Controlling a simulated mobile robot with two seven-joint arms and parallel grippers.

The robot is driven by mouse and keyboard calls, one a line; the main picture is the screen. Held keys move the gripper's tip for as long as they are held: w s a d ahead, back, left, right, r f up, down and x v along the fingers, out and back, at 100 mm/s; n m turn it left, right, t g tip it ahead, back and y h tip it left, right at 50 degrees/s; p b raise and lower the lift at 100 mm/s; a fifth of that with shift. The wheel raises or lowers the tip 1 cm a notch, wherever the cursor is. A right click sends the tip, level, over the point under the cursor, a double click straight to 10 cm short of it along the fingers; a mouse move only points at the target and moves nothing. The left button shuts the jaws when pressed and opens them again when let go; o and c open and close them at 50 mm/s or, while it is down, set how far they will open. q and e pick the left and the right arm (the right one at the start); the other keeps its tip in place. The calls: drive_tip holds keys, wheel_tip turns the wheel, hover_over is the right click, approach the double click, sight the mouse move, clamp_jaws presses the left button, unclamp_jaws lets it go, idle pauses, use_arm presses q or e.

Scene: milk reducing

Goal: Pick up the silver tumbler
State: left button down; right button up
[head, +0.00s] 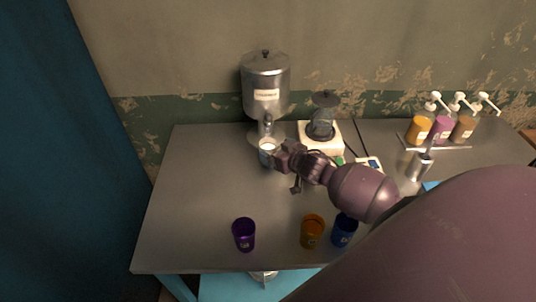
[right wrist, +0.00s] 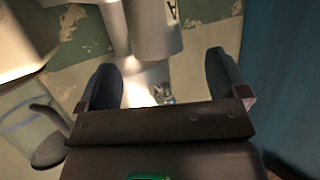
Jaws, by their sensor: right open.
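A silver tumbler (head: 267,158) with a pale, bright inside stands under the spout of the metal dispenser (head: 265,88). My right gripper (head: 280,158) is just to the right of this tumbler, and in the head view I cannot tell whether they touch. In the right wrist view the two dark fingers (right wrist: 162,85) are wide apart, with a small shiny part seen between them that I cannot identify surely. A second silver tumbler (head: 418,167) stands farther right on the table, near my arm. My left gripper is not in view.
A white-based blender-like machine (head: 322,133) stands right of the dispenser. Purple (head: 244,234), orange (head: 312,231) and blue (head: 343,230) cups stand at the table's front. Pump bottles (head: 442,127) stand at the back right. The table's left part (head: 190,200) is clear.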

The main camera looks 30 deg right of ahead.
sight(264, 141)
drive_tip(key=shift+w+f, duration=0.1)
drive_tip(key=shift+w, duration=0.6)
drive_tip(key=shift+p+x, duration=0.4)
drive_tip(key=shift+x, duration=1.8)
drive_tip(key=shift+d, duration=0.1)
drive_tip(key=c, duration=1.1)
drive_tip(key=shift+c, duration=0.6)
drive_tip(key=shift+r, duration=0.2)
